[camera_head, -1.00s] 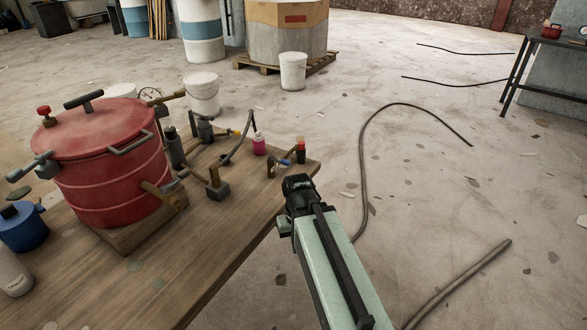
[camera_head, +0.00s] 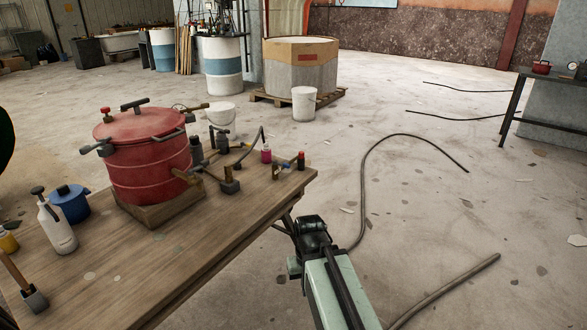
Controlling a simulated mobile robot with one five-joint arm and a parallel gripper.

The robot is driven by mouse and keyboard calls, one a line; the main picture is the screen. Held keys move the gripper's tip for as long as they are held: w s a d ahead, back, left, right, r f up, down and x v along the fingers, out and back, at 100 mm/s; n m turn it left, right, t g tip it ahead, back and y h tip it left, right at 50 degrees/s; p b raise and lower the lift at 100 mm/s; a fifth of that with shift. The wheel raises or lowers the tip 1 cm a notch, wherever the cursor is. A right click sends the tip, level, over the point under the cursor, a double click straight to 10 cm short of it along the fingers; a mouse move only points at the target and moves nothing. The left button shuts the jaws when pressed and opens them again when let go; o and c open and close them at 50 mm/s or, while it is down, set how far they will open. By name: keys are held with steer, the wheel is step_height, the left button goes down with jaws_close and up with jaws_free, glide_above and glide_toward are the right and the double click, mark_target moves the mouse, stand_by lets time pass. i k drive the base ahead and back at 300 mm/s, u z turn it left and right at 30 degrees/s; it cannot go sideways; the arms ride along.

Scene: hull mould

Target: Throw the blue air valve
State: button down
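A small valve (camera_head: 281,169) stands near the right corner of the wooden table. A bit of blue shows on it, but it is too small for me to tell how its handle is turned. My gripper (camera_head: 310,224) is black, at the end of my pale green arm. In the picture it is below and right of the valve, past the table's right edge and apart from the valve. Its fingers are not clear, so I cannot tell if it is open or shut.
The wooden table (camera_head: 125,273) holds a red pressure pot (camera_head: 150,168), a blue pot (camera_head: 71,204), a white spray bottle (camera_head: 57,226), a pink bottle (camera_head: 266,154) and a dark red-capped bottle (camera_head: 301,160). A hose (camera_head: 370,165) lies on the floor at right. Much floor there is clear.

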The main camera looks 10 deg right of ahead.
mark_target(286, 166)
steer(key=u, duration=2.15)
steer(key=k, duration=0.9)
steer(key=z, duration=1.1)
steer(key=i, duration=0.85)
steer(key=z, duration=0.05)
